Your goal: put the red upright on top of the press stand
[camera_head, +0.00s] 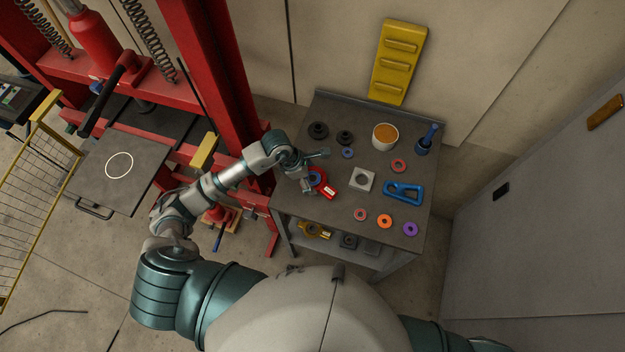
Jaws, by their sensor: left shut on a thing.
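The red upright (328,190) is a small red piece with a pale label, at the left part of the grey workbench. My left gripper (311,182) is shut on it from its left side, and the fingers partly hide it. I cannot tell whether the piece still touches the bench top. The press stand (122,165) appears to be the dark grey plate with a white circle at the left, in front of the large red press frame. The plate is bare, and my left gripper is well to the right of it. My right gripper is not in view.
The workbench (335,110) carries a grey square block (362,180), a blue bracket (404,193), an orange-filled cup (385,136) and several coloured rings. A red press column (222,75) rises between bench and plate. A yellow mesh guard (30,200) stands far left.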

